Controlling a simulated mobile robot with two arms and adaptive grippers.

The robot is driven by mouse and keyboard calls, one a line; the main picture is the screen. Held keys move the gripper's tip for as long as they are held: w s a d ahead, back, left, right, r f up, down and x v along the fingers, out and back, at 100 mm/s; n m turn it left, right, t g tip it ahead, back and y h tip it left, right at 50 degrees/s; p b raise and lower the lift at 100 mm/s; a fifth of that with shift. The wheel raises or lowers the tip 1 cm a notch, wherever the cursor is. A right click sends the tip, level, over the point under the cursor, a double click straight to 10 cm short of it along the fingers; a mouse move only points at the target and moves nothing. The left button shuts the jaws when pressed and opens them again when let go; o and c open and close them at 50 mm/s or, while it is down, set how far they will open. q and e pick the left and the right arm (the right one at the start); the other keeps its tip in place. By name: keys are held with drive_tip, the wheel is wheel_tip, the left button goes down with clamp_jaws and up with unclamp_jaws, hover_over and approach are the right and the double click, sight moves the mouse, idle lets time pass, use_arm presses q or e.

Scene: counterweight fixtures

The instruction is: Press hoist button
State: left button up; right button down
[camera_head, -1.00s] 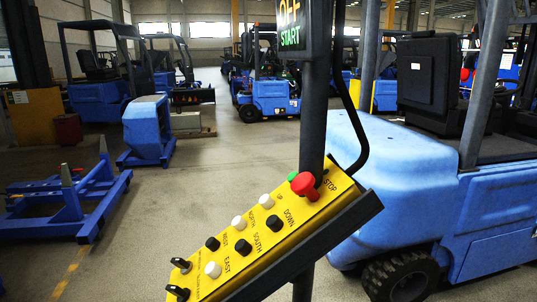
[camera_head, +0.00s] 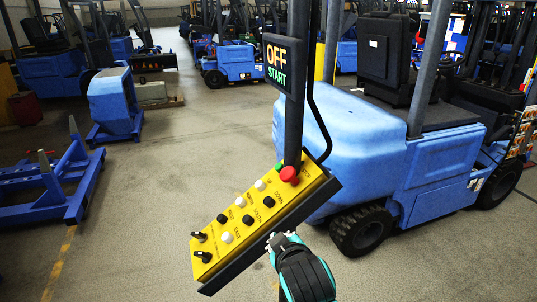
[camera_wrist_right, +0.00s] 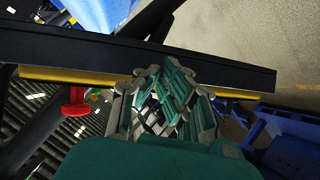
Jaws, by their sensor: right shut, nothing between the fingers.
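The hoist control panel (camera_head: 213,246) is a tilted yellow board on a dark post in the head view. It carries several black and white push buttons, two black switches (camera_head: 199,237), a green button (camera_head: 278,168) and a red STOP button (camera_head: 288,174). A display (camera_head: 283,68) above it reads OFF in orange and START in green. My right gripper (camera_head: 284,240) is shut and empty, just below the panel's lower right edge. In the right wrist view its fingers (camera_wrist_right: 165,100) are close to the panel's dark backing (camera_wrist_right: 150,55), with the red button (camera_wrist_right: 76,100) to their left. Contact cannot be told.
A blue forklift (camera_head: 395,150) stands close behind the panel on the right. A blue frame (camera_head: 50,188) with upright pins lies at the left, near a blue counterweight (camera_head: 115,100). Open concrete floor lies between them.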

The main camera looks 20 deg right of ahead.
drive_tip(key=w+a+r+t, duration=0.1)
drive_tip(key=w+r+t, duration=0.1)
drive_tip(key=r, duration=0.6)
drive_tip(key=w+a+r+n+t+h, duration=0.1)
drive_tip(key=w+r, duration=0.3)
drive_tip(key=r, duration=0.4)
drive_tip(key=shift+a+t+h, duration=0.15)
drive_tip(key=shift+t+h, duration=0.15)
drive_tip(key=shift+t, duration=0.2)
drive_tip(key=shift+w+f, duration=0.1)
drive_tip(key=p, duration=0.4)
hover_over(280, 168)
drive_tip(key=a, duration=0.5)
drive_tip(key=shift+w+d+f, duration=0.1)
drive_tip(key=shift+f, duration=0.7)
drive_tip(key=d+f+p, duration=0.1)
drive_tip(key=d+f, duration=0.1)
drive_tip(key=shift+s+f+p, duration=0.25)
drive_tip(key=shift+f+p, duration=0.05)
drive_tip(key=shift+p, duration=0.05)
drive_tip(key=shift+s+d+f, duration=0.15)
drive_tip(key=shift+d+f, duration=0.1)
drive_tip(key=shift+d, duration=0.1)
